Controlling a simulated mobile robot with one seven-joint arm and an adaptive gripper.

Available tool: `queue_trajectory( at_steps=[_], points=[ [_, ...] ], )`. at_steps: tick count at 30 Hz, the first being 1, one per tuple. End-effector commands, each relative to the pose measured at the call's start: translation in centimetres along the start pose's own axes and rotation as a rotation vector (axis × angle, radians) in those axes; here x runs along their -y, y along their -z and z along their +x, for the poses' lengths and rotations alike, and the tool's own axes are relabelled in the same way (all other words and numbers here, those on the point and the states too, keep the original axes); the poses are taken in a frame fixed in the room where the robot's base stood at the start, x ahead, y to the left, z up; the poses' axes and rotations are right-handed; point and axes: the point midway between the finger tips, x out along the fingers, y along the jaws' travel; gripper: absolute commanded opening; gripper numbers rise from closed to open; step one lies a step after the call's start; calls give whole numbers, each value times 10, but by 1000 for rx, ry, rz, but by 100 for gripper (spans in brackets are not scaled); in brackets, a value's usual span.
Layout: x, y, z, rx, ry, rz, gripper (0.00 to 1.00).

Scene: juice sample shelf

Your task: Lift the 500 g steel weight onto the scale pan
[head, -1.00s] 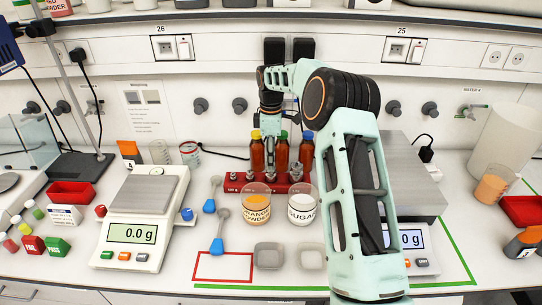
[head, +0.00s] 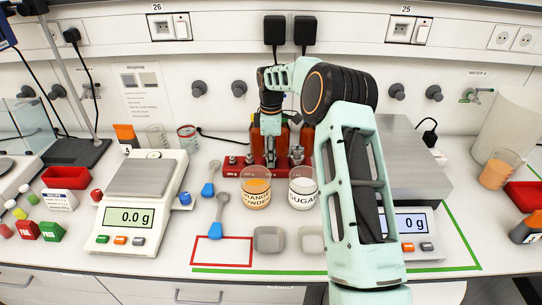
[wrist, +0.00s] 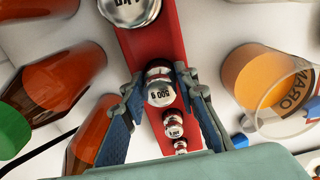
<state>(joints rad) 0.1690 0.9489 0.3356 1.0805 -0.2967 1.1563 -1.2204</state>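The 500 g steel weight (wrist: 158,88) stands in the red rack (wrist: 133,45), between a larger weight (wrist: 130,10) and smaller ones (wrist: 173,125). In the wrist view my gripper (wrist: 161,80) is open, with one finger on each side of it; small gaps seem to show. In the head view my gripper (head: 270,160) is down at the rack and hides this weight. The left scale's bare steel pan (head: 141,178) is above a display of 0.0 g. A second scale's pan (head: 418,185) at right is partly hidden by my arm; its visible display ends in 0 g.
Amber bottles (head: 305,135) stand close behind the rack. Beakers of orange powder (head: 256,192) and sugar (head: 303,191) stand just in front. Blue-handled spoons (head: 215,225) lie between the left scale and the beakers. The red-outlined area (head: 222,251) is clear.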

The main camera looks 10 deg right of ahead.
Motion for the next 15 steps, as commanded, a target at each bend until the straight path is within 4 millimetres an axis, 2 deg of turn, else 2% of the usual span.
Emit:
queue_trajectory(
  at_steps=[1, 5, 15],
  points=[
    [0, 0, 0, 0, 0, 0, 13],
    [0, 0, 0, 0, 0, 0, 0],
    [-1, 0, -4, 0, -3, 0, 0]
  ],
)
